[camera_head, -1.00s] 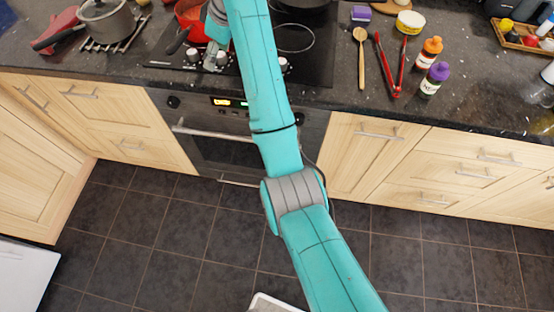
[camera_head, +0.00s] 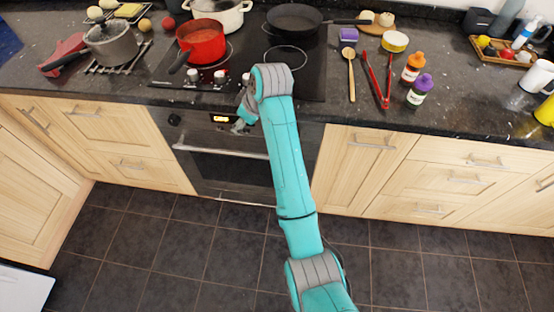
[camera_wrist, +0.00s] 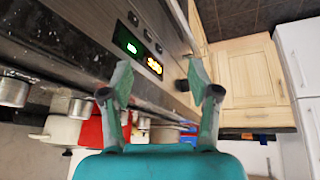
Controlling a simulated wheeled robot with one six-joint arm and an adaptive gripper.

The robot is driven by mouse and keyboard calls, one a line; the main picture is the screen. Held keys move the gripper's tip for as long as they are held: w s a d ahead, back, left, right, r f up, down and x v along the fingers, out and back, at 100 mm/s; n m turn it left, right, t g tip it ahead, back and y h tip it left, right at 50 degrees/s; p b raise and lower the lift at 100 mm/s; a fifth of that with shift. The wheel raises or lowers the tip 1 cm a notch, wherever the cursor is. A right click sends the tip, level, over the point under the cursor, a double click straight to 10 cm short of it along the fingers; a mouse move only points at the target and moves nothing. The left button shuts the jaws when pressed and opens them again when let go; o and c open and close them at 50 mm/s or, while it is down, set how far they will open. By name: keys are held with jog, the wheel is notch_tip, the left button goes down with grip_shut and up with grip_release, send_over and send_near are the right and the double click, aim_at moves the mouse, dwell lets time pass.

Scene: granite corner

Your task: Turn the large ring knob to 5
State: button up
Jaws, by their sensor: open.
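A row of silver hob knobs (camera_head: 220,77) runs along the front edge of the black glass hob (camera_head: 290,85). They also show at the left of the wrist view (camera_wrist: 62,102). I cannot tell which knob is the large ring's, nor read any setting. My gripper (camera_head: 239,126) is in front of the oven panel, below and apart from the knobs. In the wrist view my gripper (camera_wrist: 163,83) is open with nothing between its fingers. The lit oven display (camera_wrist: 148,60) and a black oven knob (camera_wrist: 182,85) lie beyond them. My arm hides the hob's front edge at the right.
A red pot (camera_head: 203,42), a white pot (camera_head: 228,12) and a black pan (camera_head: 294,18) stand on the hob. A wooden spoon (camera_head: 350,75), red tongs (camera_head: 377,82) and bottles (camera_head: 419,90) lie or stand to the right. The floor before the oven is clear.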

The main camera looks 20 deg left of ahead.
jog(key=s+d+f+m+t, duration=0.1)
jog(key=d+f+m+t, duration=0.1)
jog(key=d+f, duration=0.8)
jog(key=shift+s+f+m, duration=0.2)
jog(key=shift+f+m, duration=0.4)
jog(key=shift+f, duration=0.7)
jog(key=shift+d, duration=0.1)
